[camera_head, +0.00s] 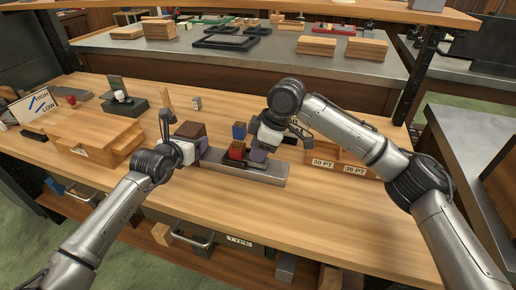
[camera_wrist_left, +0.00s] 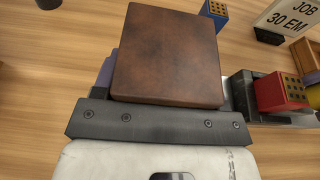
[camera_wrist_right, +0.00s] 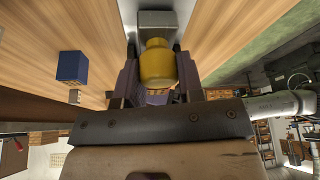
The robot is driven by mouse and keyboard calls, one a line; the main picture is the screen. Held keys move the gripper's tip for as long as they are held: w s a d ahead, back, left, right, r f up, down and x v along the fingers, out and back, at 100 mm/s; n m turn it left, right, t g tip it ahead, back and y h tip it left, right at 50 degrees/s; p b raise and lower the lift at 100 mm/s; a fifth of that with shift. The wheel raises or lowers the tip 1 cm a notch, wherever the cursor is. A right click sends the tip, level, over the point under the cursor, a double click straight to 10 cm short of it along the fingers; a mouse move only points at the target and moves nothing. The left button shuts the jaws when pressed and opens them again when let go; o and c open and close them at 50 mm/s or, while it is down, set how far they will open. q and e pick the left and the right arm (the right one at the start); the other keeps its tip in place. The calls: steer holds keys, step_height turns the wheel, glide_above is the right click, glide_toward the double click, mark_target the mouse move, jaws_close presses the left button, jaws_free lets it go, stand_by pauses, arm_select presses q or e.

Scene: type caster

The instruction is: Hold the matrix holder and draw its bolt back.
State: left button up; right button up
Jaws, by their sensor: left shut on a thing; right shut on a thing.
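The matrix holder sits at mid-table, with a brown block (camera_head: 190,130) at its left end, which fills the left wrist view (camera_wrist_left: 168,50). A grey metal bar (camera_head: 262,174) lies along its front. My left gripper (camera_head: 203,143) is shut on the brown block; its fingers are mostly hidden beneath it. A red block (camera_head: 236,150) with a dotted top stands right of the brown block. My right gripper (camera_wrist_right: 155,88) has purple finger pads either side of a yellow bolt knob (camera_wrist_right: 157,65) and is shut on it. The bolt's shaft is hidden.
A blue block (camera_head: 239,130) stands close behind the red one. A wooden case (camera_head: 95,135) and a HIGH/LOW sign (camera_head: 35,105) stand at left. Labelled wooden boxes (camera_head: 340,160) stand under my right arm. The front table strip is clear.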

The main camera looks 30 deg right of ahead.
steer(key=shift+c, duration=1.3)
steer(key=s+d, duration=0.3)
steer(key=s, duration=0.1)
steer(key=shift+d, duration=0.25)
steer(key=shift+w, duration=0.1)
steer(key=o, duration=0.9)
steer(key=shift+c, duration=0.2)
steer(key=v, duration=1.2)
steer(key=shift+a, duration=0.1)
